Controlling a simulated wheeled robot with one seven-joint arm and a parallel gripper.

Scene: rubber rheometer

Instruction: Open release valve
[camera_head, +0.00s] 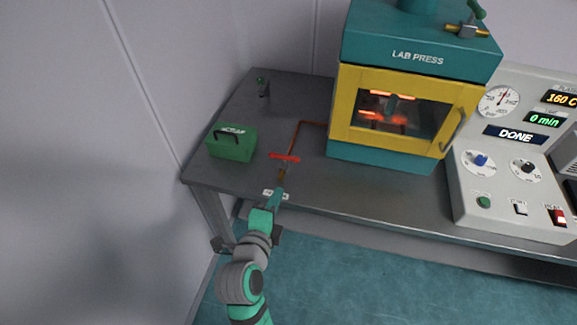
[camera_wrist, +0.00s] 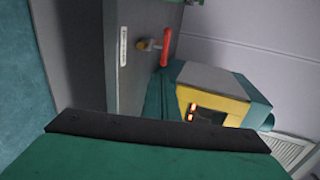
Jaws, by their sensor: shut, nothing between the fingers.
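The release valve (camera_head: 284,157) has a red bar handle on a brass stem and stands near the table's front edge, left of the press. In the wrist view its red handle (camera_wrist: 166,47) and brass body (camera_wrist: 148,44) show at the top centre. My gripper (camera_head: 279,191) is shut and empty. It is at the front edge of the table, just in front of the valve, and appears apart from the handle. A white label (camera_head: 275,194) lies beside the gripper; in the wrist view the label (camera_wrist: 123,45) is left of the valve.
A teal and yellow lab press (camera_head: 419,57) stands right of the valve, glowing inside. A copper pipe (camera_head: 299,133) runs from the valve toward it. A green box (camera_head: 232,143) sits to the left. A control console (camera_head: 510,200) reading DONE is at right.

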